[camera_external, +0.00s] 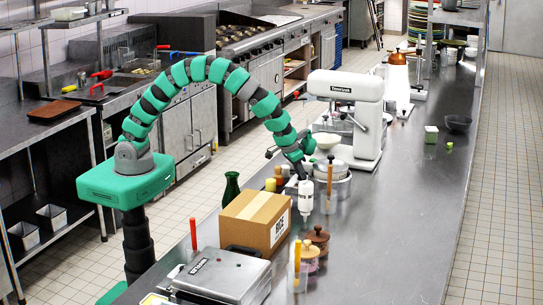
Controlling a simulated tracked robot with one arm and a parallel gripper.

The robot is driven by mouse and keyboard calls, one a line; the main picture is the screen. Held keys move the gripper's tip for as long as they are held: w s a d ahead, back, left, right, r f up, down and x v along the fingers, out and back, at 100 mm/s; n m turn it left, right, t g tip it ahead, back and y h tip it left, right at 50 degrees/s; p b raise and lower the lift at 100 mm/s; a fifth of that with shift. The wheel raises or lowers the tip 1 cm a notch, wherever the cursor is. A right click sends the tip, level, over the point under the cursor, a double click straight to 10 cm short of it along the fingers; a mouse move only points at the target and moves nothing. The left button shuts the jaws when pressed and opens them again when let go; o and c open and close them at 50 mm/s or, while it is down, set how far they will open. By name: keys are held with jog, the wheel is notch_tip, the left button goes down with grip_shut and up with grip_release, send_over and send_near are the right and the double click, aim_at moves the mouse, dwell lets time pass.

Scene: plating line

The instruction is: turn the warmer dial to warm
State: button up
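My green and grey arm arches over the counter, and my gripper (304,178) points down near the middle of it. Its fingers are too small to tell open from shut. A white bottle-shaped thing (305,196) shows right below my gripper; I cannot tell whether they touch. A round metal lidded unit (334,168), perhaps the warmer, stands just to the right of my gripper. I cannot make out a dial or its setting; my gripper and the nearby items may hide it.
A cardboard box (256,219), a green bottle (231,188) and small yellow-topped containers (270,184) stand left of my gripper. A white stand mixer (347,115) rises behind. Lidded jars (318,238) and a silver hinged appliance (222,276) are nearer the camera.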

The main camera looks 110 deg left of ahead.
jog(key=shift+r+m, duration=0.1)
jog(key=shift+m, duration=0.2)
jog(key=shift+r+m+t+h+p, duration=0.1)
jog(key=shift+m+t+h+p, duration=0.3)
jog(key=shift+m, duration=0.5)
jog(key=m, duration=0.2)
jog(key=m+h+p, duration=0.1)
jog(key=m, duration=0.1)
jog(key=shift+a+m+t+h, duration=0.2)
jog(key=shift+m+t+h, duration=0.1)
jog(key=shift+a+f+m+h+b, duration=0.15)
jog(key=shift+m+h, duration=0.1)
jog(key=shift+m, duration=0.35)
jog(key=shift+d+f+m+h+b, duration=0.15)
jog(key=shift+m+h, duration=0.1)
jog(key=shift+m, duration=0.35)
jog(key=shift+a+r+m+h+b, duration=0.2)
jog(key=shift+m+h+b, duration=0.2)
jog(key=shift+m+b, duration=0.65)
jog(key=shift+m, duration=0.25)
jog(key=o, duration=0.7)
jog(key=shift+s, duration=0.1)
